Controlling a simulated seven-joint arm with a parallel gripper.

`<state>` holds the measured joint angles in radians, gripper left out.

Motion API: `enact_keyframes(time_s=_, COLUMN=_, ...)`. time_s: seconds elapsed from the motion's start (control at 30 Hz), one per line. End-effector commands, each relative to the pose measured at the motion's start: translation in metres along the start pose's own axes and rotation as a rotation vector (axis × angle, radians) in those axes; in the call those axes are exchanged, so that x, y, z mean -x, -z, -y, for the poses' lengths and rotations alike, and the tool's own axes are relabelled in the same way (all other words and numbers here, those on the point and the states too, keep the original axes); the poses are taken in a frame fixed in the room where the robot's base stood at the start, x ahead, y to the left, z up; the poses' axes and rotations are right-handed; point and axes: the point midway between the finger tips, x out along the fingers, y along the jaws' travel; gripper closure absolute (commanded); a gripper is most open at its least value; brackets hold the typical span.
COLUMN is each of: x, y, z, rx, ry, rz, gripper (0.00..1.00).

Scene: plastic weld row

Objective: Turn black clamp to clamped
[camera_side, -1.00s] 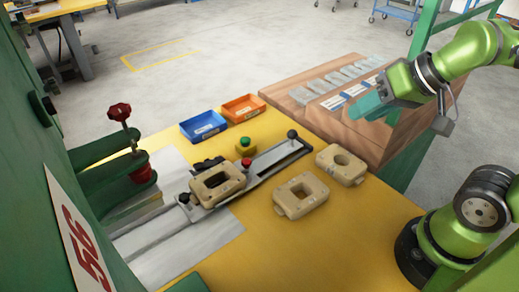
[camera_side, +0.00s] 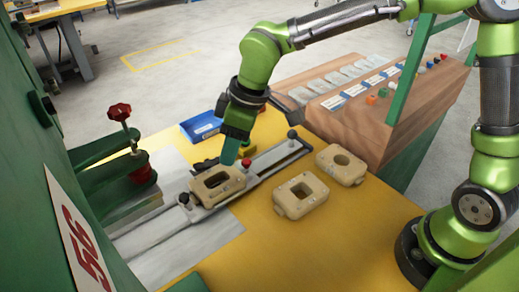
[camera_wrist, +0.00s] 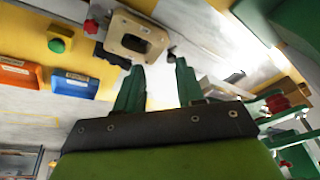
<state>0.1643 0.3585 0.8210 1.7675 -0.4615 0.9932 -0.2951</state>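A beige block with an oval opening (camera_side: 217,184) sits on the metal fixture. A small black knob, which I take for the black clamp (camera_side: 184,199), stands at the block's left end; I cannot tell its turn position. It seems to show between my fingertips in the wrist view (camera_wrist: 171,53). A red knob (camera_side: 246,162) is at the other end. My gripper (camera_side: 229,160) points down above the block's far side, its green fingers apart and empty in the wrist view (camera_wrist: 159,66). Dark pieces (camera_side: 203,165) lie behind the block, partly hidden.
Two more beige blocks (camera_side: 301,195) (camera_side: 341,165) lie on the yellow table at the right. A black ball knob (camera_side: 292,134) tops the rail's far end. A blue bin (camera_side: 201,126) stands behind.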

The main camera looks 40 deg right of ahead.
Motion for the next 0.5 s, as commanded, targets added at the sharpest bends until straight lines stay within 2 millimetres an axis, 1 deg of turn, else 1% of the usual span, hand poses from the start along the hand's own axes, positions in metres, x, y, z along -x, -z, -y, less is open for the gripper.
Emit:
enact_keyframes(time_s=0.03, x=-0.002, y=0.017, z=0.006, rx=0.055, ry=0.031, rz=-0.022, gripper=0.62)
enact_keyframes(time_s=0.1, x=0.002, y=0.037, z=0.013, rx=0.138, ry=0.049, rz=-0.059, gripper=0.62)
enact_keyframes(time_s=0.17, x=0.009, y=0.049, z=0.015, rx=0.196, ry=0.042, rz=-0.087, gripper=0.62)
enact_keyframes(time_s=0.2, x=0.015, y=0.055, z=0.013, rx=0.227, ry=0.023, rz=-0.103, gripper=0.62)
enact_keyframes(time_s=0.23, x=0.015, y=0.055, z=0.011, rx=0.242, ry=0.014, rz=-0.101, gripper=0.62)
enact_keyframes(time_s=0.37, x=0.004, y=0.053, z=0.011, rx=0.259, ry=0.015, rz=-0.093, gripper=0.62)
enact_keyframes(time_s=0.47, x=-0.012, y=0.054, z=0.013, rx=0.259, ry=0.017, rz=-0.091, gripper=0.62)
enact_keyframes(time_s=0.5, x=-0.020, y=0.055, z=0.012, rx=0.259, ry=0.017, rz=-0.090, gripper=0.62)
